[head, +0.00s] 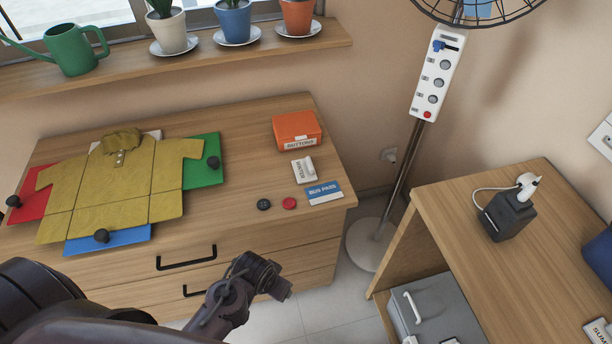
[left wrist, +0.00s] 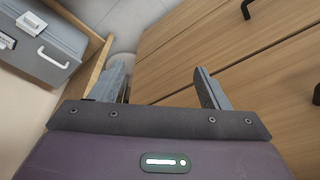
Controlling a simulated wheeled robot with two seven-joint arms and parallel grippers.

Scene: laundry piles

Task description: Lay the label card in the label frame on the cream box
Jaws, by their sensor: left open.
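A small white label card (head: 303,168) reading WINTER, with a raised tab, lies on the dresser top near its right end. Another white label (head: 599,330), partly cut off and seeming to read SUMMER, is at the lower right edge of the head view. I cannot make out a cream box or its label frame in either view. My left gripper (left wrist: 163,88) is open and empty, its two fingers apart in front of the drawer fronts and above the floor. In the head view my left arm ends low in front of the dresser. My right gripper is not seen.
A fan pole (head: 405,165) stands between dresser and desk (head: 490,262). A grey box (head: 440,301) sits under the desk.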

